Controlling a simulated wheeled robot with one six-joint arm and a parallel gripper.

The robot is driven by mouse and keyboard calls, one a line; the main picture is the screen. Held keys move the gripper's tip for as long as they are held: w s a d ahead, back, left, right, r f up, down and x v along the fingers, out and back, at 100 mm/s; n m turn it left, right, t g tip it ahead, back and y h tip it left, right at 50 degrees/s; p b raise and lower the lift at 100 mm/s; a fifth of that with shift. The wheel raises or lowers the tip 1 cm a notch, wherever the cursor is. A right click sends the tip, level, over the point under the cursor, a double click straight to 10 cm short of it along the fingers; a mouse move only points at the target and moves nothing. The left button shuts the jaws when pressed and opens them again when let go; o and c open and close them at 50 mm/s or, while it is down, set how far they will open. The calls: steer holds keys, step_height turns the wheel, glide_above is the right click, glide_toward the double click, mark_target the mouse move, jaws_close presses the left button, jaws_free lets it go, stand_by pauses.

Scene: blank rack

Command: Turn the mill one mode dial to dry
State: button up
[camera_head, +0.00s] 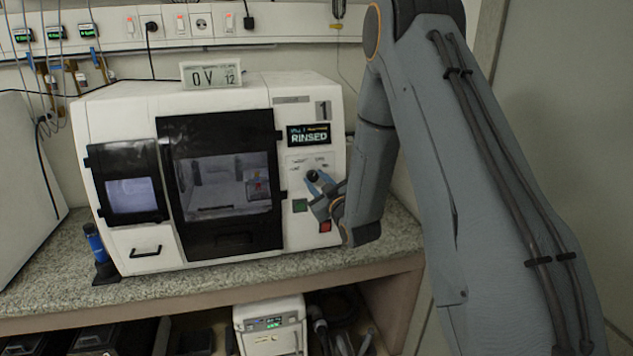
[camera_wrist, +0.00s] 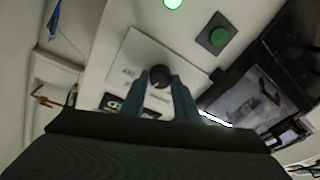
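Mill one is the white machine (camera_head: 295,240) on the counter, marked with a black 1. Its small display (camera_head: 308,134) reads RINSED. The mode dial (camera_head: 312,176) is a round black knob on the right front panel, below the display. My gripper (camera_head: 318,184) reaches it from the lower right. In the wrist view the dial (camera_wrist: 158,77) sits between the tips of my two blue-grey fingers (camera_wrist: 160,84), with a gap between the fingers. I cannot tell whether they touch the knob. The words around the dial are too small to read.
A green button (camera_head: 300,205) and a red button (camera_head: 325,226) lie just below the dial. The black-framed window door (camera_head: 225,125) is to the left. A blue-topped bottle (camera_head: 95,245) stands at the machine's left. A small sign (camera_head: 211,75) stands on top.

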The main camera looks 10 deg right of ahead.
steer(key=c, duration=0.4)
steer(key=shift+o, duration=0.2)
steer(key=shift+m+b, duration=0.3)
steer(key=shift+b, duration=0.05)
steer(key=m+b, duration=0.1)
steer(key=m, duration=0.1)
steer(key=m+b, duration=0.2)
steer(key=shift+a+f+t+h, duration=0.1)
steer(key=shift+f+t+h, duration=0.1)
steer(key=shift+t+h, duration=0.15)
steer(key=shift+a+r+m+h+b, duration=0.1)
steer(key=shift+m+h+b, duration=0.65)
steer(key=shift+m+b, duration=1.25)
steer(key=shift+m, duration=0.5)
steer(key=o, duration=1)
steer(key=shift+o, duration=0.2)
steer(key=shift+s, duration=0.1)
